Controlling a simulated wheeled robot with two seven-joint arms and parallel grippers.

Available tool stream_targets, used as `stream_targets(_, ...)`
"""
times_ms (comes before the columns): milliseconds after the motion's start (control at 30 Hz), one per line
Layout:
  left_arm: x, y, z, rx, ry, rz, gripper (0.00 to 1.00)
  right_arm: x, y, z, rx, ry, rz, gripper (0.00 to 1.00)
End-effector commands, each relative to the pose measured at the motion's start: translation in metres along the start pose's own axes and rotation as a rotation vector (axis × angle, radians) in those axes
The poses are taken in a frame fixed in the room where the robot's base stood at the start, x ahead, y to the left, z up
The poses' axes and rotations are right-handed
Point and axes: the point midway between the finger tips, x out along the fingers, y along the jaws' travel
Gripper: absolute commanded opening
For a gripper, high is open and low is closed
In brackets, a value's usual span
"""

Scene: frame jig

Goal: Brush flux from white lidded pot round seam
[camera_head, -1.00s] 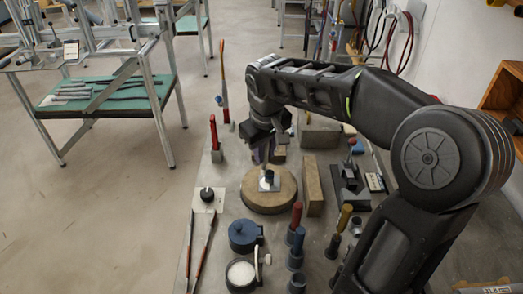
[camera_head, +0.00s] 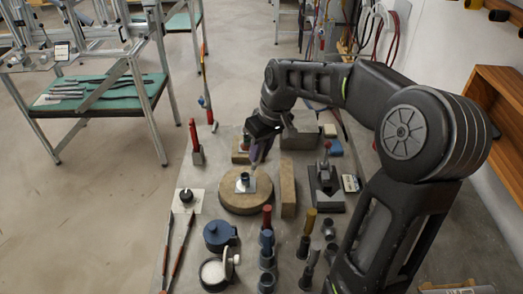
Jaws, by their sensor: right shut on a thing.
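My right gripper (camera_head: 262,130) is over the far side of a round tan block (camera_head: 227,204). It is shut on a slim purple-grey tool, perhaps a brush (camera_head: 260,151), which points down. Its tip is close to a small pale square plate with a dark round part (camera_head: 244,182) on the block. I cannot tell if the tip touches, and the seam is too small to make out. A pot with white contents (camera_head: 212,272) stands open at the bottom, with a white lid-like disc (camera_head: 234,256) at its right rim. My left gripper is not in view.
A blue lidded pot (camera_head: 219,235) stands behind the open pot. Several upright coloured-handled tools (camera_head: 267,240) stand to the right. A tan bar (camera_head: 288,190), a dark fixture (camera_head: 325,185) and grey blocks (camera_head: 300,130) flank the round block. Two long thin tools lie at left.

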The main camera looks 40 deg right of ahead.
Motion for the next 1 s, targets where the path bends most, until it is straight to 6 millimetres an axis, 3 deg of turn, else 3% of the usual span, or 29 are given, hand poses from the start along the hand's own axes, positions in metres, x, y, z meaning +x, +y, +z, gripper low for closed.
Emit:
stream_targets(367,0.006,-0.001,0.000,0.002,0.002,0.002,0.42,0.008,0.001,0.002,0.000,0.000,0.001,0.00)
stream_targets(800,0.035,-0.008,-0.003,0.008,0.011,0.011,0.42,0.051,0.005,0.012,0.001,0.000,0.001,0.00)
stream_targets(1000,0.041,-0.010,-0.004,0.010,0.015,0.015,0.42,0.062,0.005,0.015,0.000,0.000,0.001,0.00)
